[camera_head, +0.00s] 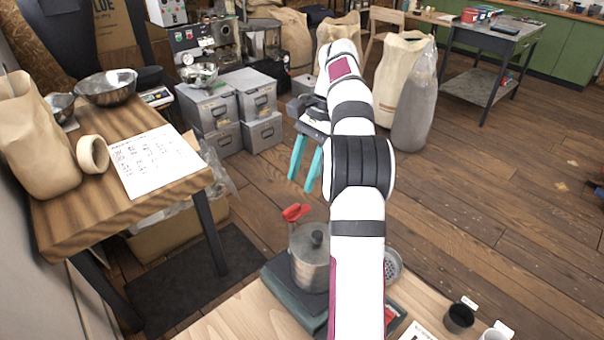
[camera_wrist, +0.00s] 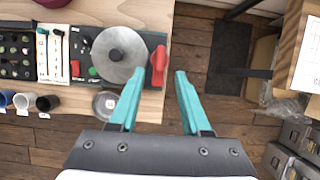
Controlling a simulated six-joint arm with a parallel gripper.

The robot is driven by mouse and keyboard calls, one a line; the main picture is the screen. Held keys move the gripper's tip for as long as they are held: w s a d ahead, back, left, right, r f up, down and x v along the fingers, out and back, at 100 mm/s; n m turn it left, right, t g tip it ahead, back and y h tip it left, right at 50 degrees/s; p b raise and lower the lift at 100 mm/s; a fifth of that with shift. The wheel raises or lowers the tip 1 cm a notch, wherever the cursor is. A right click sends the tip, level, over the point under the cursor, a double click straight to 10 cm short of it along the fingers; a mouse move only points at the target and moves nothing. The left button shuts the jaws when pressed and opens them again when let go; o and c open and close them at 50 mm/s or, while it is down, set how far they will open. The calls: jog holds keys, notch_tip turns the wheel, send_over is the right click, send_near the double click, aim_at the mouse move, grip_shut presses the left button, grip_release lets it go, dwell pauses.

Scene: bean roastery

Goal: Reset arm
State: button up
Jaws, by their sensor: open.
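My gripper (camera_head: 305,158) has teal fingers and hangs at the end of my white arm, beyond the near wooden table in the head view. In the wrist view the gripper (camera_wrist: 160,84) is open, with nothing between its fingers and the wooden floor below. The left finger is near the table's edge in that picture. A steel round-lidded machine (camera_head: 310,256) with a black knob and a red handle (camera_head: 295,212) stands on the near table.
A wooden side table (camera_head: 75,222) with a paper sheet (camera_head: 155,160), steel bowl (camera_head: 106,87) and paper bag (camera_head: 36,135) stands at left. Grey boxes (camera_head: 210,108) and sacks (camera_head: 401,75) stand behind. A black cup (camera_head: 459,317) is at the near table's right. Open floor (camera_head: 490,200) lies right.

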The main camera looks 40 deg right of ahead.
jog(key=shift+d+r, duration=0.1)
jog(key=shift+r, duration=0.15)
jog(key=s+a+r+n+g+h, duration=0.1)
jog(key=s+a+r+n, duration=0.15)
jog(key=a, duration=0.55)
jog(key=s+a+r+n, duration=0.1)
jog(key=s+a+n, duration=0.15)
jog(key=a, duration=0.55)
jog(key=s+a+f+n, duration=0.3)
jog(key=s+a+f, duration=0.1)
jog(key=s+a, duration=0.3)
jog(key=s+a+f+n+h, duration=0.1)
jog(key=s+a+f+n, duration=0.3)
jog(key=s+a, duration=0.3)
jog(key=s+f, duration=0.1)
jog(key=s, duration=0.3)
jog(key=shift+s+f+t+h, duration=0.15)
jog(key=shift+s+t+h, duration=0.15)
jog(key=shift+s+t, duration=0.1)
